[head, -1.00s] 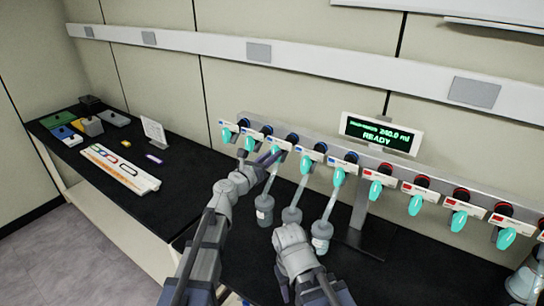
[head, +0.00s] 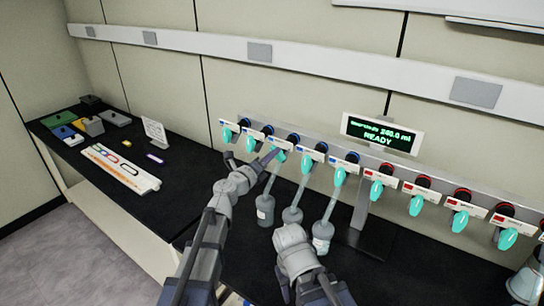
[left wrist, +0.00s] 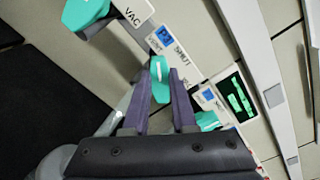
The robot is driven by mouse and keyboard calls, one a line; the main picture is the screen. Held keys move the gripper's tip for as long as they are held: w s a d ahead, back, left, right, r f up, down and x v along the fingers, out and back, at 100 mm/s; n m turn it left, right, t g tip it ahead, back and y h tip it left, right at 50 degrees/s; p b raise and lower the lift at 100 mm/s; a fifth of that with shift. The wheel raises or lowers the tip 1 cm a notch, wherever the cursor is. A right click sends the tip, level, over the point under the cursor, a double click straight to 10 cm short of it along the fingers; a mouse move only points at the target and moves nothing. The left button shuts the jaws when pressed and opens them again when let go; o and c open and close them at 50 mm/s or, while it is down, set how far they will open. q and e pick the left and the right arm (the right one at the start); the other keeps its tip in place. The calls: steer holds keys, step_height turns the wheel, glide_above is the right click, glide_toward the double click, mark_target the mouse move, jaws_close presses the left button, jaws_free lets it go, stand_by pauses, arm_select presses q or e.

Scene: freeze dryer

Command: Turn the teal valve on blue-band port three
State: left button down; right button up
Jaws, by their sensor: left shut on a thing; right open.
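The teal valve on blue-band port three (head: 280,155) hangs on the wall-side manifold, third from the left among the blue-band ports. My left gripper (head: 272,156) reaches it from the left and front. In the left wrist view the two purple fingers stand on either side of a teal handle (left wrist: 158,76) and are shut on it. My right gripper (head: 289,236) is low in front of the manifold, apart from the valves. It is open, though its fingers are hard to make out.
Other teal valves flank this one closely, such as a blue-band valve (head: 306,165) and red-band valves (head: 376,190) to the right. Flasks (head: 265,208) hang below. A display (head: 380,134) reads READY.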

arm_select(q)
steer(key=shift+n, duration=0.5)
steer(key=c, duration=0.7)
jaws_free()
steer(key=v, duration=0.7)
steer(key=shift+s+a, duration=0.25)
steer(key=shift+s, duration=0.1)
